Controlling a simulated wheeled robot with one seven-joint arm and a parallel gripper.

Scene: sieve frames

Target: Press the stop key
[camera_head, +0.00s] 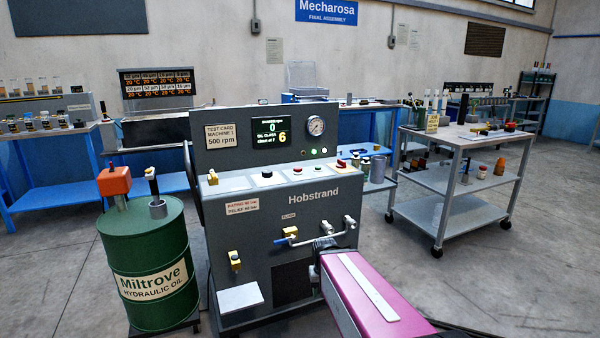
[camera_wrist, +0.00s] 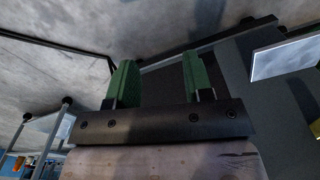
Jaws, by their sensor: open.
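The grey Hobstrand test machine (camera_head: 262,235) stands in the middle of the head view. Its top ledge carries a black round key (camera_head: 267,174) and a red round key (camera_head: 297,170). Their labels are too small to read, so I cannot tell for sure which is the stop key. My gripper (camera_wrist: 160,80) is open and empty in the wrist view, with its two green finger pads apart. In the head view my pink arm reaches in from the lower right, its end low before the machine's front, below and right of the keys. The fingers are not clear there.
A yellow knob (camera_head: 213,178) and a red lever (camera_head: 341,164) flank the keys. Blue-handled pipework (camera_head: 290,240) and a pale shelf (camera_head: 240,297) jut from the front. A green oil drum (camera_head: 150,262) stands left, a wheeled cart (camera_head: 455,213) right. Floor between machine and cart is clear.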

